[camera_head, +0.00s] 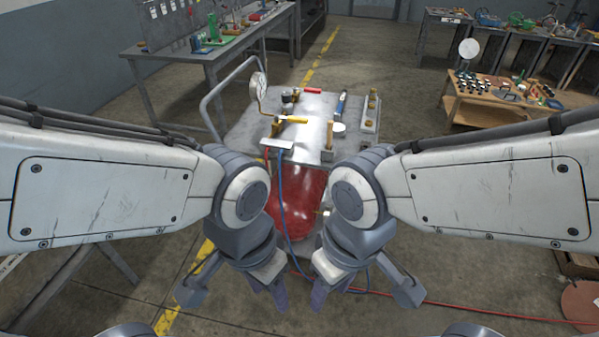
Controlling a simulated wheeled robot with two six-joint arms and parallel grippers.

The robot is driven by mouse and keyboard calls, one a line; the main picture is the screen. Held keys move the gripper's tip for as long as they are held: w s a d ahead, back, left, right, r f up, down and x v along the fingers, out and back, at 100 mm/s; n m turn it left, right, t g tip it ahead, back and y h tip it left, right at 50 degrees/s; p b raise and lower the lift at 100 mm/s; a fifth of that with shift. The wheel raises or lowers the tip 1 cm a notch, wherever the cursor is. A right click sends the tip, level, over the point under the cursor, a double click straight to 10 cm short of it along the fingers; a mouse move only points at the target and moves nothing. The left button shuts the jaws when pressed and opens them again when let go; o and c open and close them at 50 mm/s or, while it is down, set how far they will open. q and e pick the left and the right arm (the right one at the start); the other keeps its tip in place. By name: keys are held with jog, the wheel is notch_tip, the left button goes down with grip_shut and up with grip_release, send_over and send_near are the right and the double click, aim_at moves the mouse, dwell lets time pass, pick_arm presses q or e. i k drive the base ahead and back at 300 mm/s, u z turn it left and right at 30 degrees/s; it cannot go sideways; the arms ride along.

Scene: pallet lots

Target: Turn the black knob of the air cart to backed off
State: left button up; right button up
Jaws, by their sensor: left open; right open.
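The air cart (245,128) stands straight ahead, with a grey metal top and a red tank (297,195) below it. A small dark knob-like part (287,98) sits on the top near the round gauge (259,85); it looks like the black knob, but its setting is too small to tell. A yellow handle (296,119) lies just in front of it. My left gripper (269,291) and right gripper (330,291) hang low, side by side, on the near side of the cart. Both are open and empty, apart from the knob.
Brass fittings (372,105), a red part (312,90) and a white disc (338,127) are on the cart top. Blue hose (284,205) hangs in front; red hose (455,304) crosses the floor. Benches stand back left (190,55) and right (480,112).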

aim_at(286, 96)
jog(key=u, duration=0.2)
jog(key=i, duration=0.25)
jog(key=u, duration=0.8)
jog(key=i, duration=1.5)
jog(key=z, duration=0.65)
jog(key=i, duration=0.4)
jog(key=z, duration=0.3)
